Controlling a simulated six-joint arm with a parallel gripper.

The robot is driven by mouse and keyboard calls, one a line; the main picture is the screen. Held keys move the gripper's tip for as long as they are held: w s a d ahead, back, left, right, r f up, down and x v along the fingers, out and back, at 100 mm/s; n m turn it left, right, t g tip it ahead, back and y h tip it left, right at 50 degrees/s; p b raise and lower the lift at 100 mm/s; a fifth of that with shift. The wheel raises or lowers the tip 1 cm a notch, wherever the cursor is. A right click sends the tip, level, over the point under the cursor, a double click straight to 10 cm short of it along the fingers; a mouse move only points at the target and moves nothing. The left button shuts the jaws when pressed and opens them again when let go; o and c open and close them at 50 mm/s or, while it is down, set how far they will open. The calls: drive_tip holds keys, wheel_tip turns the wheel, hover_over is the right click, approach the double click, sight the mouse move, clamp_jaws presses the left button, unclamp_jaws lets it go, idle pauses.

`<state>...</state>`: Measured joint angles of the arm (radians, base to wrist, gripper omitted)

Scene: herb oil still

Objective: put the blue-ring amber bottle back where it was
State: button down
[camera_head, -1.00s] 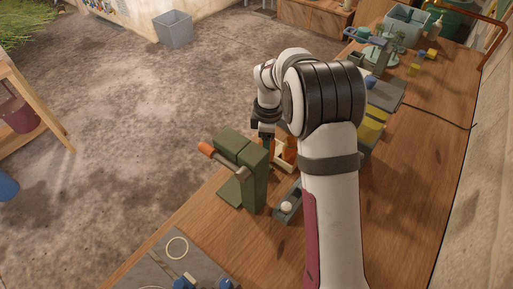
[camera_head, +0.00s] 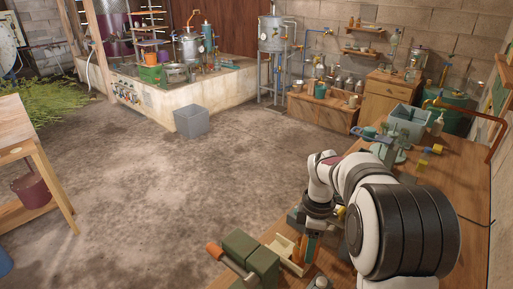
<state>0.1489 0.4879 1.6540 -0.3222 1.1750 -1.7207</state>
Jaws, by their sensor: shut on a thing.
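My gripper (camera_head: 311,234) points down over the near edge of the wooden bench and is shut on a narrow amber bottle (camera_head: 311,248) with a blue-green band. I take it for the blue-ring amber bottle; it is small and partly hidden by the jaws. A pale wooden rack (camera_head: 281,246) is just to the left of the bottle. Another orange-amber thing (camera_head: 298,250) shows at the rack, close beside the held bottle. I cannot tell whether the held bottle touches the rack.
A green press (camera_head: 246,256) with an orange-tipped handle stands left of the rack. My arm hides much of the bench's middle. A grey bin (camera_head: 408,119), a green-grey device (camera_head: 390,146) and small yellow pieces (camera_head: 424,162) stand farther back on the bench (camera_head: 455,180).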

drive_tip(key=s+r+m, duration=0.7)
drive_tip(key=r+m, duration=0.5)
drive_tip(key=m, duration=0.2)
drive_tip(key=a, duration=0.6)
drive_tip(key=w+f, duration=0.6)
drive_tip(key=w, duration=0.5)
drive_tip(key=shift+n, duration=0.8)
drive_tip(key=shift+w+d+f, duration=0.2)
drive_tip(key=shift+w+f, duration=1.2)
drive_tip(key=shift+f, duration=1.65)
drive_tip(key=shift+w+d+f, duration=0.2)
drive_tip(key=shift+w+f, duration=1.2)
drive_tip(key=shift+f, duration=1.7)
drive_tip(key=shift+w+d+f, duration=0.2)
drive_tip(key=shift+w+f, duration=1.2)
drive_tip(key=shift+f, duration=1.65)
drive_tip(key=shift+f, duration=0.45)
